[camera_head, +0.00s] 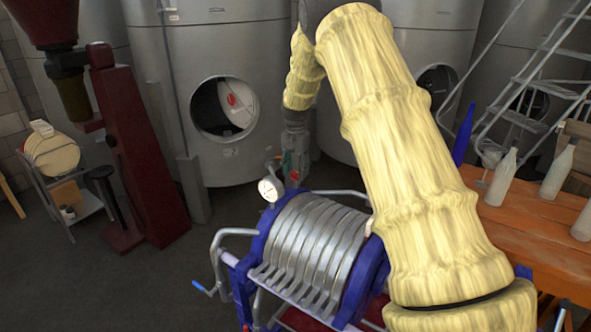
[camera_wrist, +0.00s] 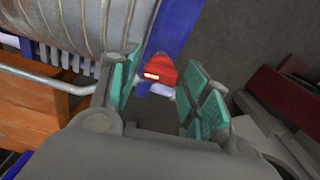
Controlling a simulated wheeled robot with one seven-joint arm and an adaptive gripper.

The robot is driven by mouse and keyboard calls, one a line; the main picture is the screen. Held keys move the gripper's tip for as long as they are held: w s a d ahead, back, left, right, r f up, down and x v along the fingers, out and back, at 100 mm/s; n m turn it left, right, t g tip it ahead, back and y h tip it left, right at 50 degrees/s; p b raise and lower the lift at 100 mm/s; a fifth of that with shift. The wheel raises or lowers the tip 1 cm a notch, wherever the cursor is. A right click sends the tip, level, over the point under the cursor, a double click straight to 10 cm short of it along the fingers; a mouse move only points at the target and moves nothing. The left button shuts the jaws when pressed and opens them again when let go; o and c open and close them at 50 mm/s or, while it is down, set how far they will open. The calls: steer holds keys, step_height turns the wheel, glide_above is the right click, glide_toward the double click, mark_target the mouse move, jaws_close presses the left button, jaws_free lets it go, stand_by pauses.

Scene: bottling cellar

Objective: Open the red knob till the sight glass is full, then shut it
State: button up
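The red knob (camera_wrist: 160,69) shows in the wrist view between my fingertips, towards their far end, with a white mark on its face. My gripper (camera_wrist: 160,88) is open, with teal pads on both sides and gaps between them and the knob. In the head view my gripper (camera_head: 293,168) points down just behind the pressure gauge (camera_head: 270,189) at the far end of the plate filter (camera_head: 308,250). There my gripper mostly hides the knob. I cannot make out the sight glass or its level in either view.
Steel tanks (camera_head: 228,40) stand behind. A dark red stand (camera_head: 140,150) is at the left, beside a small cart (camera_head: 75,190). A wooden table (camera_head: 530,225) with pale bottles (camera_head: 502,178) and a blue bottle (camera_head: 463,135) is at the right. Grey floor lies open at the front left.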

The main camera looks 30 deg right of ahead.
steer(key=c, duration=0.6)
steer(key=shift+n, duration=0.5)
steer(key=n, duration=0.3)
steer(key=shift+n+b, duration=0.3)
steer(key=shift+n, duration=0.1)
steer(key=n, duration=0.3)
steer(key=shift+w+n, duration=0.1)
steer(key=shift+n, duration=0.2)
steer(key=n, duration=0.4)
steer(key=shift+n, duration=2.3)
